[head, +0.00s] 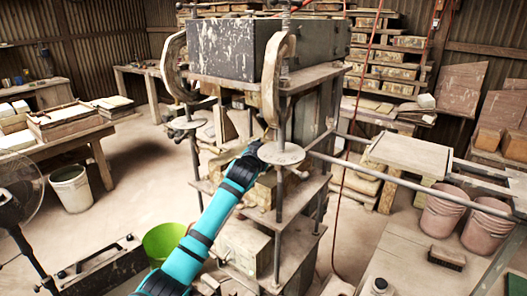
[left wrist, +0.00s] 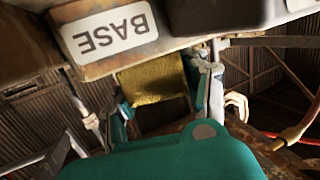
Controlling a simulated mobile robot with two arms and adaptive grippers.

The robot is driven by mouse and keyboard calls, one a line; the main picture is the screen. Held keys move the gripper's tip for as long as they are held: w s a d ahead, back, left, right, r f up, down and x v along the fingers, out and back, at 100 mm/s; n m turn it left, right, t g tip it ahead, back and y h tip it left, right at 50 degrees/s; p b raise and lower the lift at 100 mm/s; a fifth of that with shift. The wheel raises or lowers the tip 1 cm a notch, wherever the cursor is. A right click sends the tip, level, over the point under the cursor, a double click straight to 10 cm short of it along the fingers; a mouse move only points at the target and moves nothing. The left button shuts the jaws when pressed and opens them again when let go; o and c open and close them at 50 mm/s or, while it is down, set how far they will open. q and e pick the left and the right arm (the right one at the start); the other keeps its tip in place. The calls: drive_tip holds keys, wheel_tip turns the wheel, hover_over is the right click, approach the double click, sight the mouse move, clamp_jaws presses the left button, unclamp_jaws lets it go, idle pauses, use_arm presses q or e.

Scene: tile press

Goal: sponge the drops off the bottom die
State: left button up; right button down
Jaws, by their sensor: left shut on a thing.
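My left gripper (head: 256,148) reaches into the press (head: 283,205) between its upright rods in the head view; its fingers are partly hidden there. In the left wrist view my left gripper (left wrist: 160,92) is shut on a yellow sponge (left wrist: 153,82), with one finger on each side. The sponge's far edge is close to a wooden block marked "BASE" (left wrist: 108,32), which appears upside down; I cannot tell whether they touch. I cannot tell for certain which part is the bottom die, and no drops can be made out. My right gripper is not in view.
Rods and round plates (head: 281,153) stand close around my left arm. A green bucket (head: 163,240) is on the floor beside it. A bench at the right holds a brush (head: 446,259); reddish buckets (head: 450,213) stand behind. A fan (head: 18,190) is at the left.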

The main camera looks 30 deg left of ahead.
use_arm(q)
drive_tip(key=shift+w+d+f, duration=0.1)
drive_tip(key=shift+f, duration=0.05)
drive_tip(key=shift+w+d, duration=0.15)
drive_tip(key=shift+w, duration=0.45)
drive_tip(key=shift+w+d, duration=0.1)
drive_tip(key=shift+w, duration=0.3)
drive_tip(key=shift+s+f+p, duration=0.2)
drive_tip(key=shift+s+p, duration=0.3)
drive_tip(key=shift+s, duration=0.1)
drive_tip(key=shift+s+a+r, duration=0.1)
drive_tip(key=shift+s+a, duration=0.15)
drive_tip(key=shift+s, duration=0.5)
drive_tip(key=shift+s+a+r, duration=0.1)
drive_tip(key=shift+s+a, duration=0.05)
drive_tip(key=shift+a, duration=0.1)
